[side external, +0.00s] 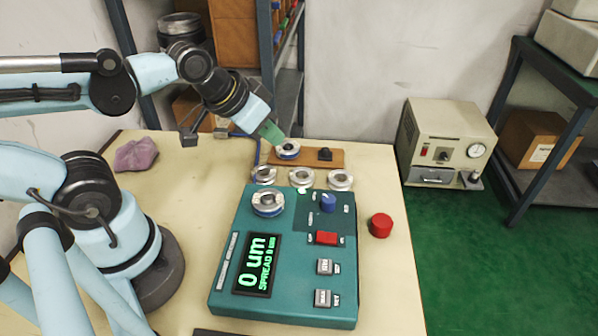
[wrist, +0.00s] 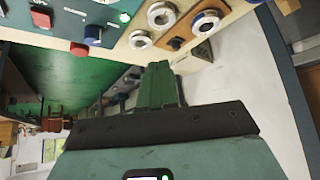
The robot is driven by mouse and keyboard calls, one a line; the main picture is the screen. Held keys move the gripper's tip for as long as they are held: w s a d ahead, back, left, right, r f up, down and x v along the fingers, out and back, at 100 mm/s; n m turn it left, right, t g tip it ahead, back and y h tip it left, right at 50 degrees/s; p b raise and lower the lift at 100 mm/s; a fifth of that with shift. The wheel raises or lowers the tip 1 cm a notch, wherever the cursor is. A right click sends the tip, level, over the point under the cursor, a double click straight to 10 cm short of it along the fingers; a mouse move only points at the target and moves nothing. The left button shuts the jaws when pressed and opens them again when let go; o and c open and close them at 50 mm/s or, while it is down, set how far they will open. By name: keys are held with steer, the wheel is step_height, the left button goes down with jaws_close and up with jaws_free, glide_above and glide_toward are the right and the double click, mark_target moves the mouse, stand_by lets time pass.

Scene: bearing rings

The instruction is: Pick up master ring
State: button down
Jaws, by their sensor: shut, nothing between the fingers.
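A metal ring with a blue band (side external: 288,154) sits on a small wooden board (side external: 326,163) behind the teal device; no label shows whether it is the master ring. It also appears at the top of the wrist view (wrist: 207,24). My gripper (side external: 279,141) is at this ring's upper left in the side view, its green fingers shut and seemingly empty. The fingertips (wrist: 158,67) are together in the wrist view, apart from the ring there. In the side view they overlap the ring's edge, so I cannot tell the exact gap.
Three similar rings (side external: 301,177) stand in a row before the board. Another ring (side external: 268,203) sits on the teal device (side external: 290,260), whose display reads 0 um. A black knob (side external: 325,154) is on the board. A red cylinder (side external: 381,225) and purple cloth (side external: 136,155) lie aside.

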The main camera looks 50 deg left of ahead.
steer(key=c, duration=1.8)
jaws_free()
steer(key=o, duration=1.6)
steer(key=shift+o, duration=0.2)
step_height(320, 180, up, 3)
steer(key=g, duration=0.7)
glide_above(268, 198)
steer(key=shift+n, duration=0.4)
steer(key=shift+f, duration=6)
